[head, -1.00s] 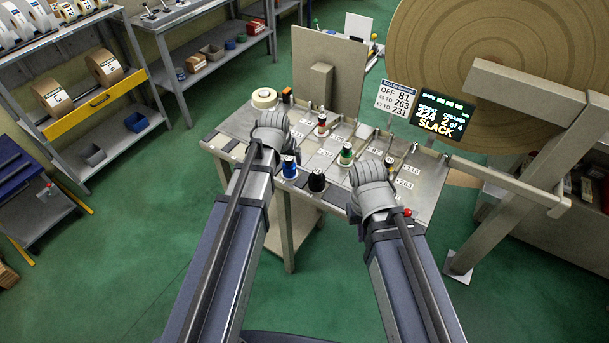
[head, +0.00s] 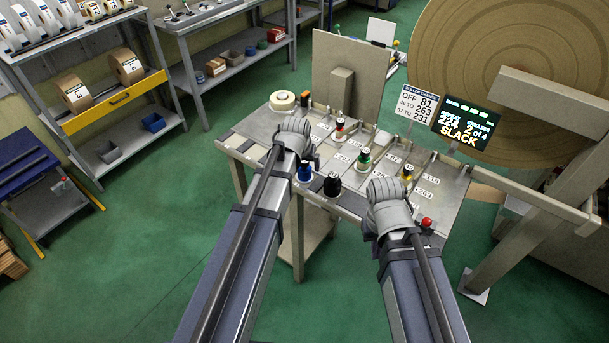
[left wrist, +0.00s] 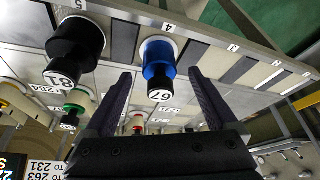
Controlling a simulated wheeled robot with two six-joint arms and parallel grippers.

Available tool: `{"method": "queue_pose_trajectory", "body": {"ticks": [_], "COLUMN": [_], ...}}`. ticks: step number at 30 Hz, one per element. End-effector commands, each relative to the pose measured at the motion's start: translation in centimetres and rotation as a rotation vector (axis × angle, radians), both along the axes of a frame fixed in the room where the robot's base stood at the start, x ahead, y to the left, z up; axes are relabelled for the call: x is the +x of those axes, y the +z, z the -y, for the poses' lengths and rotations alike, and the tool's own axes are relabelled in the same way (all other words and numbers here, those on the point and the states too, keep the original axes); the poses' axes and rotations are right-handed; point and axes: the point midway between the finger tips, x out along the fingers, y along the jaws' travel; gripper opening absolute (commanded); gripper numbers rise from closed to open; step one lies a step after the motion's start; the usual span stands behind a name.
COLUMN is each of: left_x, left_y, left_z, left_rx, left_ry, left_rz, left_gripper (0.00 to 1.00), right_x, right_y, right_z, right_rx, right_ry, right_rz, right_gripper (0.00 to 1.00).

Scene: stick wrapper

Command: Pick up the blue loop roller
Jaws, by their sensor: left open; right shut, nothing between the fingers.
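The blue loop roller (head: 304,172) stands at the table's front edge, left of a black roller (head: 332,184). In the left wrist view the blue roller (left wrist: 158,68) has a white end marked 67 and sits between the spread finger tips, with visible space on both sides. I cannot tell its distance from the fingers. My left gripper (left wrist: 160,75) is open and empty. In the head view its wrist (head: 295,137) is just behind and left of the roller, with the fingers hidden. My right gripper (head: 388,205) is over the table's front right, shut and empty, with its fingers mostly hidden.
The black roller (left wrist: 76,42) is close to the left finger. Red (head: 340,128), green (head: 363,160) and yellow (head: 407,172) rollers stand on the table (head: 248,128). An upright board (head: 358,50) and a screen reading SLACK (head: 466,118) stand behind.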

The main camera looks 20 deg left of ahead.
Motion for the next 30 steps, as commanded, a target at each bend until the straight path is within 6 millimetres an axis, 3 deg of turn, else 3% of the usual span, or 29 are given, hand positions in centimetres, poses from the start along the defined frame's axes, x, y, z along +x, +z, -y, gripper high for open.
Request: {"method": "queue_pose_trajectory", "body": {"ticks": [1, 5, 14, 30], "left_x": [0.7, 1.1, 1.2, 1.2], "left_y": [-1.3, -2.6, -2.5, -2.5], "left_z": [0.0, 0.0, 0.0, 0.0], "left_rx": [0.0, 0.0, 0.0, 0.0], "left_ry": [0.0, 0.0, 0.0, 0.0], "left_rz": [0.0, 0.0, 0.0, 0.0], "left_gripper": [0.91, 0.91, 0.9, 0.29], "right_x": [0.0, 0.0, 0.0, 0.0], "right_y": [-1.3, -2.6, -2.5, -2.5], "right_z": [0.0, 0.0, 0.0, 0.0], "right_rx": [0.0, 0.0, 0.0, 0.0], "right_ry": [0.0, 0.0, 0.0, 0.0], "right_rz": [0.0, 0.0, 0.0, 0.0], "right_gripper": [0.0, 0.0, 0.0, 0.0]}}
